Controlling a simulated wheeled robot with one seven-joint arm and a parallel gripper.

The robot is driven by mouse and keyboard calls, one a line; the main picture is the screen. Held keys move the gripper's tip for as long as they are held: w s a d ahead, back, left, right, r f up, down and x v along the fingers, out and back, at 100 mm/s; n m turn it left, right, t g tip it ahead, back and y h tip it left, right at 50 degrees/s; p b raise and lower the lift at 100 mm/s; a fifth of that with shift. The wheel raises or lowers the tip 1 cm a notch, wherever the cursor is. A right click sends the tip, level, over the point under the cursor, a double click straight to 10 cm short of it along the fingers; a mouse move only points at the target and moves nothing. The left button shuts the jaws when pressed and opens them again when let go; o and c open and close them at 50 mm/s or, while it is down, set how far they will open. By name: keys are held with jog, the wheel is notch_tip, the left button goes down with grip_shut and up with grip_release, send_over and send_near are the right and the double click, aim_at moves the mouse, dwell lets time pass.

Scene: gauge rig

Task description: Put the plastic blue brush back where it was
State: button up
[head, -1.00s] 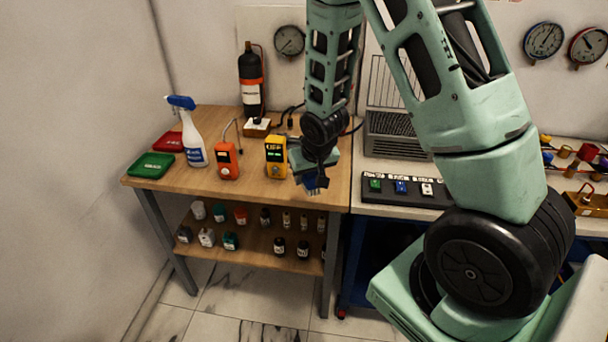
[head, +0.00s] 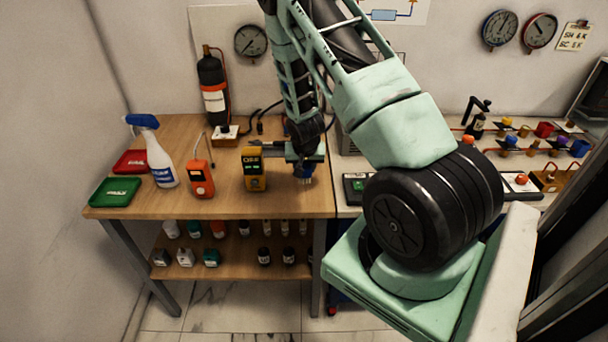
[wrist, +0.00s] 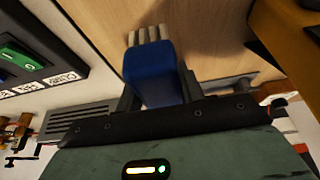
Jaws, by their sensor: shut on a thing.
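The blue brush (wrist: 150,78) is held between the two dark fingers of my gripper (wrist: 157,95) in the wrist view, with its pale bristles pointing away from the gripper. In the head view, my gripper (head: 305,160) is over the right end of the wooden table (head: 230,205), and the blue brush (head: 304,171) shows just below it with its bristles down. I cannot tell whether the bristles touch the tabletop.
A yellow meter (head: 253,170) stands close to the left of my gripper. Further left are an orange device (head: 201,181), a spray bottle (head: 158,160), a green tray (head: 115,191) and a red tray (head: 131,161). A switch panel (head: 354,187) lies on the right bench.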

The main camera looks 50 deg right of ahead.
jog(key=shift+f+p, duration=0.5)
jog(key=shift+f, duration=1.6)
jog(key=shift+f, duration=0.15)
jog(key=o, duration=0.9)
jog(key=shift+o, duration=0.2)
